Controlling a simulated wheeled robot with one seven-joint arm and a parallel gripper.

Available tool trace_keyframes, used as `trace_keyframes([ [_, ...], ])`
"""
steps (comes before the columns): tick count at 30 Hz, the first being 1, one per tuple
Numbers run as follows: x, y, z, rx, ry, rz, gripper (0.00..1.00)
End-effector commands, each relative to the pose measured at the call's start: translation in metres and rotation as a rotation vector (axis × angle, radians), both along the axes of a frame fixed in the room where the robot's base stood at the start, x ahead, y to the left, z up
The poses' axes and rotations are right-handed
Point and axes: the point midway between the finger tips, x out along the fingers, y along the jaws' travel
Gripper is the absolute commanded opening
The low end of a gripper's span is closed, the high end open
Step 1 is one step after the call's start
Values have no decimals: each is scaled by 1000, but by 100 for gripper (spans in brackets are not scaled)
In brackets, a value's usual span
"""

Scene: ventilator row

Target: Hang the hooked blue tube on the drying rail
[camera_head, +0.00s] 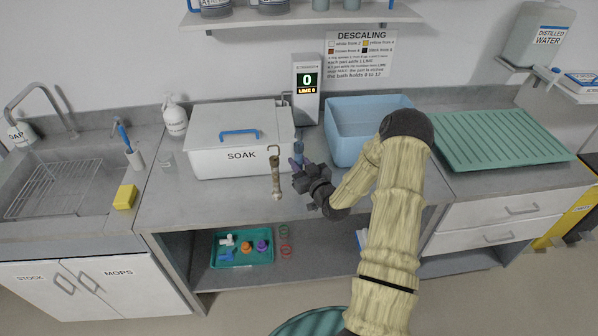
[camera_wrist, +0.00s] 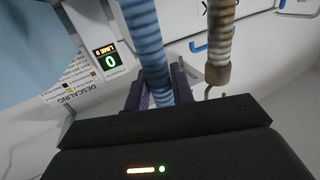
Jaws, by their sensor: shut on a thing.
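My gripper (camera_head: 298,168) is shut on the blue tube (camera_wrist: 150,50), which is ribbed and shows between the fingers in the wrist view. In the head view only a small part of the blue tube (camera_head: 298,147) shows above the fingers, just in front of the worktop's back. A brownish ribbed tube (camera_head: 275,178) with a thin hook at its top is left of my gripper, apart from it. The brown tube also shows beside the blue one in the wrist view (camera_wrist: 220,45). The blue tube's hook is not clear. I cannot make out a drying rail.
A white SOAK box (camera_head: 215,158) with a blue-handled lid stands left of my gripper. A blue basin (camera_head: 345,150) is behind my arm, and a display (camera_head: 306,85) reads 0. A green ribbed tray (camera_head: 500,140) lies right. Below is a teal tray (camera_head: 215,262) with small parts.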

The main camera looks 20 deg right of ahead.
Motion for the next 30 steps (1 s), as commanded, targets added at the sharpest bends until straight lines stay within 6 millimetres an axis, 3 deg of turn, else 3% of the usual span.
trace_keyframes([
  [8, 1, 2, -2, 0, 0, 4, 0],
  [19, 0, 0, -39, 0, 0, -1, 0],
  [30, 0, -1, -45, -1, 0, -2, 0],
])
